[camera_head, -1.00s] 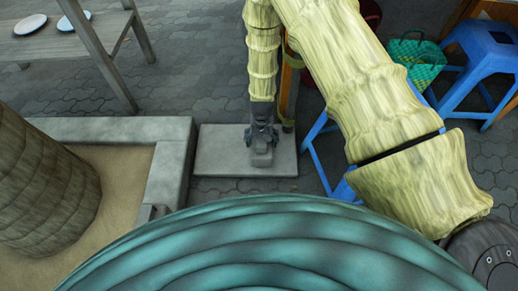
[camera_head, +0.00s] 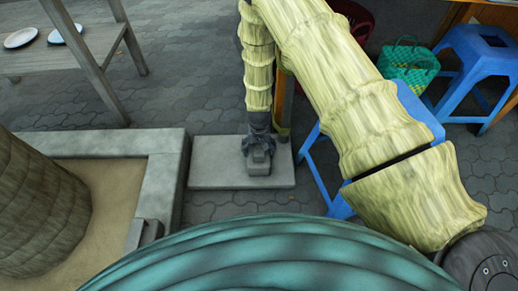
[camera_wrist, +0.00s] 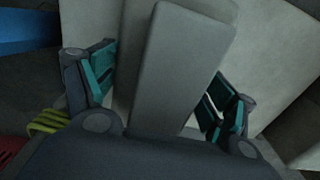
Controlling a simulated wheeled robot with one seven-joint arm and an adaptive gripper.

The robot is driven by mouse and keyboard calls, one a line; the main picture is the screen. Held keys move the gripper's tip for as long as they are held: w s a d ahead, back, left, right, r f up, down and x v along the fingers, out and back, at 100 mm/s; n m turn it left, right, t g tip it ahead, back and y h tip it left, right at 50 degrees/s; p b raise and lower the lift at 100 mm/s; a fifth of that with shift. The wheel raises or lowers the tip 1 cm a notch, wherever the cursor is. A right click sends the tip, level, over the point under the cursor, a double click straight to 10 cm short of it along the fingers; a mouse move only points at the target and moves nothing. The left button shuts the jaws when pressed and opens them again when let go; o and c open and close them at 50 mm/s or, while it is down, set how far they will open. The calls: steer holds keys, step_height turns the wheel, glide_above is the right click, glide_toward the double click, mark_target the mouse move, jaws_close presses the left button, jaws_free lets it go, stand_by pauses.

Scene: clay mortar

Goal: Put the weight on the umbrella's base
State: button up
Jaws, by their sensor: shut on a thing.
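My gripper (camera_head: 258,146) is shut on a grey block-shaped weight (camera_head: 258,166), and its dark fingers with teal pads flank the block in the wrist view (camera_wrist: 160,92). The weight's long smooth face (camera_wrist: 182,65) fills the middle of that view. In the head view the weight appears over the front right part of the umbrella's base (camera_head: 212,176), a flat pale grey slab on the paving. Whether the weight touches the slab cannot be told. An orange-brown pole (camera_head: 285,100) shows just right of my gripper, partly hidden by my arm.
A concrete-edged planter (camera_head: 165,165) with a thick trunk (camera_head: 40,210) is on the left. Blue stools (camera_head: 478,65) and a green basket (camera_head: 408,68) stand on the right, one stool close to the slab. A ribbed teal surface (camera_head: 270,255) fills the bottom foreground.

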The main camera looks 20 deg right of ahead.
steer(key=shift+w+r, duration=0.1)
steer(key=o, duration=1.9)
steer(key=shift+o, duration=0.2)
step_height(320, 180, up, 12)
steer(key=p, duration=0.5)
steer(key=shift+p, duration=0.35)
steer(key=shift+n+h, duration=0.3)
steer(key=s+f, duration=0.1)
steer(key=s, duration=0.2)
steer(key=s+d+f, duration=0.1)
steer(key=s, duration=0.2)
steer(key=s+d+f, duration=0.1)
steer(key=s, duration=0.2)
steer(key=shift+d+f, duration=0.2)
steer(key=shift+f, duration=0.2)
steer(key=s+d+n, duration=0.1)
steer(key=s+n, duration=0.1)
steer(key=s, duration=2.5)
steer(key=shift+s, duration=0.35)
steer(key=shift+d+r, duration=0.1)
